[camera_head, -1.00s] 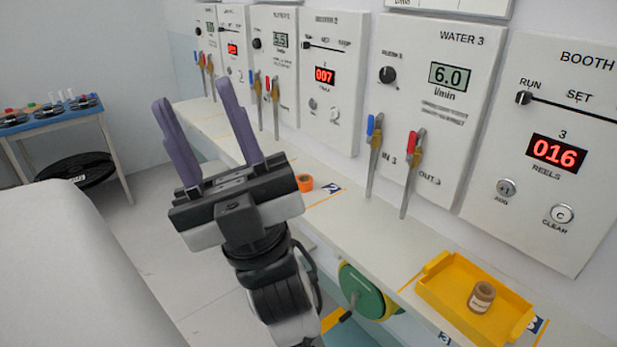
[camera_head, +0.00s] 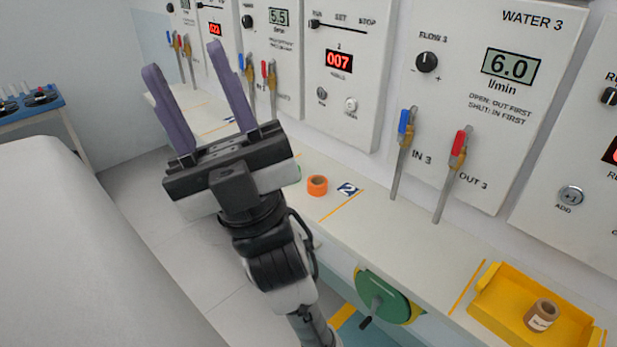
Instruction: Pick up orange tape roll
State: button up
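The orange tape roll (camera_head: 317,186) lies flat on the long white counter (camera_head: 420,235), beside a blue label marked 2 and an orange line. My gripper (camera_head: 184,70) has two purple fingers spread wide apart, pointing up in the picture, with nothing between them. It is raised to the left of the tape roll and apart from it. The roll is in full view just right of my gripper's body.
Valve levers (camera_head: 403,150) stand along the wall panels. A green crank wheel (camera_head: 383,295) is below the counter edge. A blue table (camera_head: 40,118) stands far left.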

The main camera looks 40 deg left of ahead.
aim_at(317, 184)
jog(key=j, duration=1.1)
jog(key=i+j, duration=0.2)
jog(key=j, duration=0.2)
jog(key=i+j, duration=0.15)
jog(key=j, duration=0.2)
jog(key=i+l, duration=0.1)
jog(key=i+z, duration=0.05)
jog(key=i, duration=0.05)
